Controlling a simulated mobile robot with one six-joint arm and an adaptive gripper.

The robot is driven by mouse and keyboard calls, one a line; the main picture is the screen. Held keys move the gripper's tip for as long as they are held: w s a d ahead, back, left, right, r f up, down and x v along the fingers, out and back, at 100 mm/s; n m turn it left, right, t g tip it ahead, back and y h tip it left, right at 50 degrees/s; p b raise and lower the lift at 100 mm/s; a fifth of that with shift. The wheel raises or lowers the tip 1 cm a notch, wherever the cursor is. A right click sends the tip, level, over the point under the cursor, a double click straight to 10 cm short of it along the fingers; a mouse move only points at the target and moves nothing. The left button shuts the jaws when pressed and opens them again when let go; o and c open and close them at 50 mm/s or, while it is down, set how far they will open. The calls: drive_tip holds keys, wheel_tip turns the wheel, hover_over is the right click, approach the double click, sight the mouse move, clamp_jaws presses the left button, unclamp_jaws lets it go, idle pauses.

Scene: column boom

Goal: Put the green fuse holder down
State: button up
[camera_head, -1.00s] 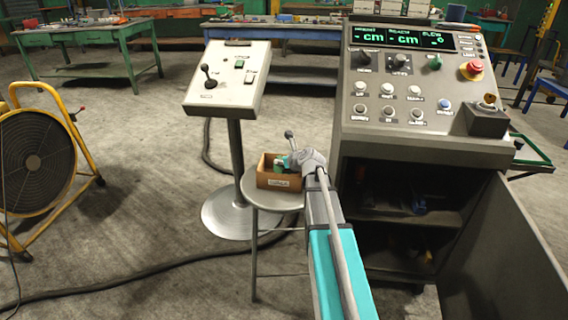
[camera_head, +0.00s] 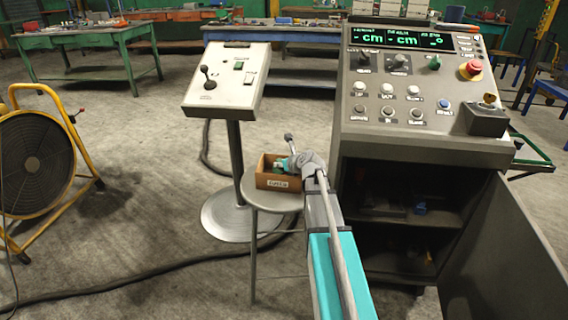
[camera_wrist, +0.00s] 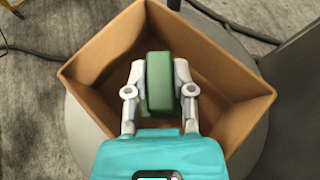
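The green fuse holder (camera_wrist: 159,82) is a green block between the two grey fingers of my gripper (camera_wrist: 160,85) in the wrist view. Both fingers press against its sides, so my gripper is shut on it. It is over the inside of an open brown box (camera_wrist: 228,110); I cannot tell whether it touches the floor of the box. In the head view the box (camera_head: 278,182) has a label on its front and stands on a small round stool (camera_head: 262,198). There my gripper (camera_head: 285,165) reaches down into the box and mostly hides the fuse holder.
A pedestal control box (camera_head: 226,80) stands behind the stool. A large grey console (camera_head: 425,130) with an open cabinet (camera_head: 400,210) is close on the right. A yellow-framed fan (camera_head: 38,160) is at the left. A black cable (camera_head: 130,275) crosses the floor.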

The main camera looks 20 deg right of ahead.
drive_tip(key=o, duration=0.4)
drive_tip(key=shift+s+f, duration=0.1)
drive_tip(key=shift+f, duration=0.05)
drive_tip(key=shift+c, duration=0.2)
drive_tip(key=shift+r+p, duration=0.75)
drive_tip(key=shift+p, duration=0.05)
drive_tip(key=p+v, duration=0.5)
drive_tip(key=v, duration=0.6)
drive_tip(key=shift+s+r, duration=0.15)
drive_tip(key=shift+s, duration=0.15)
drive_tip(key=shift+a, duration=0.1)
